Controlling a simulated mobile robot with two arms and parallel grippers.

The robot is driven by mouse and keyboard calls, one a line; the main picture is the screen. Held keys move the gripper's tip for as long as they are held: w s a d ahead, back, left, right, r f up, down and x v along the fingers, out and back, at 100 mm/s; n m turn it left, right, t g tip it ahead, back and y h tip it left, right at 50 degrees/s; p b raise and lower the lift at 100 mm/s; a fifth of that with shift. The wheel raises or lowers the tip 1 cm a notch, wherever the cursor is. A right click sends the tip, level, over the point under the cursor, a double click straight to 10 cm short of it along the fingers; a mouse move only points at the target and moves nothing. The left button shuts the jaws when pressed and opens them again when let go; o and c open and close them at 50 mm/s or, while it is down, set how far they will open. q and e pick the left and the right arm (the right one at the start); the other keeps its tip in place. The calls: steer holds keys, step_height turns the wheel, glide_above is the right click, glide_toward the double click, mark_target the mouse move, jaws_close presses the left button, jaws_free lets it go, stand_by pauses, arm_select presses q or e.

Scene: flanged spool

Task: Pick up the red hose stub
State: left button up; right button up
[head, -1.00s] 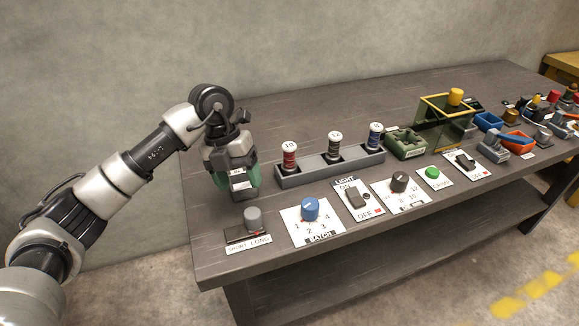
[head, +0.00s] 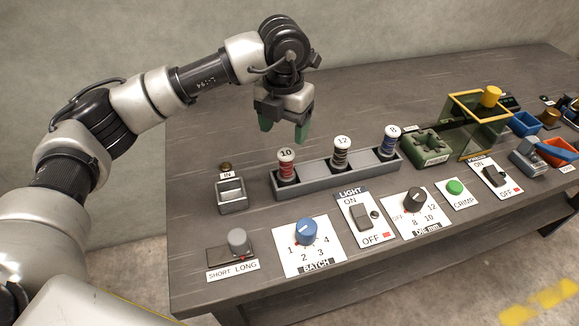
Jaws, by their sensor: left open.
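The red hose stub (head: 286,170), with a white top marked 10, stands upright in the left end of a long grey rack (head: 325,180). A dark stub (head: 341,155) marked 12 and a blue stub (head: 389,143) marked 8 stand in the same rack. My left gripper (head: 284,128) is open and empty. Its green-padded fingers point down and appear just above the red stub in the picture, apart from it. How far behind or over it they are, I cannot tell. My right gripper is not in view.
A small grey bin (head: 232,197) stands left of the rack. In front are a short/long slider (head: 238,243), a blue batch knob (head: 306,232), a light switch (head: 361,216), a die knob (head: 413,199) and a green crimp button (head: 454,187). A green fixture (head: 427,150) sits right of the rack.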

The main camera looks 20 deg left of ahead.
mark_target(286, 153)
arm_select(q)
steer(key=f, duration=0.3)
steer(key=shift+s+f, duration=0.3)
steer(key=shift+f, duration=0.05)
steer(key=f, duration=0.3)
steer(key=f+p, duration=0.1)
steer(key=shift+s+d+f, duration=0.2)
steer(key=shift+s+d, duration=0.05)
steer(key=shift+d, duration=0.1)
steer(key=shift+f, duration=0.5)
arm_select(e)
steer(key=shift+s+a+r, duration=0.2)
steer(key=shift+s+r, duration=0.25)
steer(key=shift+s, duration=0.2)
arm_select(q)
steer(key=c, duration=1.1)
steer(key=shift+c, duration=0.4)
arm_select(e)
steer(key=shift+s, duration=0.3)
arm_select(q)
steer(key=shift+r, duration=0.2)
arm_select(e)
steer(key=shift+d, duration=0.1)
